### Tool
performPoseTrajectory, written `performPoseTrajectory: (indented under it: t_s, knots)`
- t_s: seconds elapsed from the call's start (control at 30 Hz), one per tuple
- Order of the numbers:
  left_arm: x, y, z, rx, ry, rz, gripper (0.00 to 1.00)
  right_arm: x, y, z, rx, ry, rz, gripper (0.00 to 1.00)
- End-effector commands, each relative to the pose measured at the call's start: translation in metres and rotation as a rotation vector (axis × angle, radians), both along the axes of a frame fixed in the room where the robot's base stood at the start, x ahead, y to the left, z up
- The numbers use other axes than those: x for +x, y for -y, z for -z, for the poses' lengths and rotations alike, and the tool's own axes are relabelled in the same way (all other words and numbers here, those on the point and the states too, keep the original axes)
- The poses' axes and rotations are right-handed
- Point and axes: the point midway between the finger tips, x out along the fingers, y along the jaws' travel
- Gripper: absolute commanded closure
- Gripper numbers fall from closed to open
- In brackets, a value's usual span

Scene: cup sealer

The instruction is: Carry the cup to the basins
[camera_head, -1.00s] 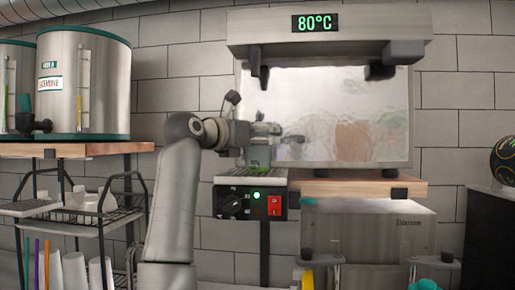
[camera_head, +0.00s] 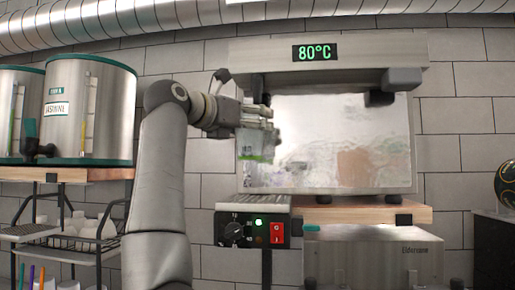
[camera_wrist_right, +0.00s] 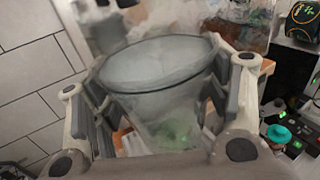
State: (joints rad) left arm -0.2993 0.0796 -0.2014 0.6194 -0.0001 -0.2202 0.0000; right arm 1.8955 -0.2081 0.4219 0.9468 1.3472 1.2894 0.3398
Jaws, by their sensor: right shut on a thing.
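My right gripper (camera_head: 262,130) is shut on a clear cup (camera_head: 252,148) with green at its bottom. It holds the cup about upright in front of the machine's shiny steel panel, above the control box. In the right wrist view the cup (camera_wrist_right: 155,75) sits between the two fingers of my right gripper (camera_wrist_right: 160,100), its wide mouth facing the camera. My left gripper is not in view. I cannot make out any basins.
The steel machine (camera_head: 335,50) reads 80°C. Below it are a control box (camera_head: 252,230) and a wooden shelf (camera_head: 365,215). A dark cabinet (camera_head: 495,250) is at far right.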

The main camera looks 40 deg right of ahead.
Motion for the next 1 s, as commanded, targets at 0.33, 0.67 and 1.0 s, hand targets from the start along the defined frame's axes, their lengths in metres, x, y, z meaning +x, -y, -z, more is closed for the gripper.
performPoseTrajectory:
  t_s: [0.33, 0.67, 1.0]
  knots:
    - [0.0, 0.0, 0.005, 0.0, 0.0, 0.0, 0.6, -0.023, -0.061, -0.031, -0.003, 0.003, -0.002, 0.69]
    - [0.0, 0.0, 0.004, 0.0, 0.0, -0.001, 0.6, -0.032, -0.084, -0.042, -0.002, 0.002, 0.0, 0.69]
    - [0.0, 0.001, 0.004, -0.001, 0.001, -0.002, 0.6, -0.032, -0.084, -0.041, -0.002, 0.001, 0.001, 0.69]
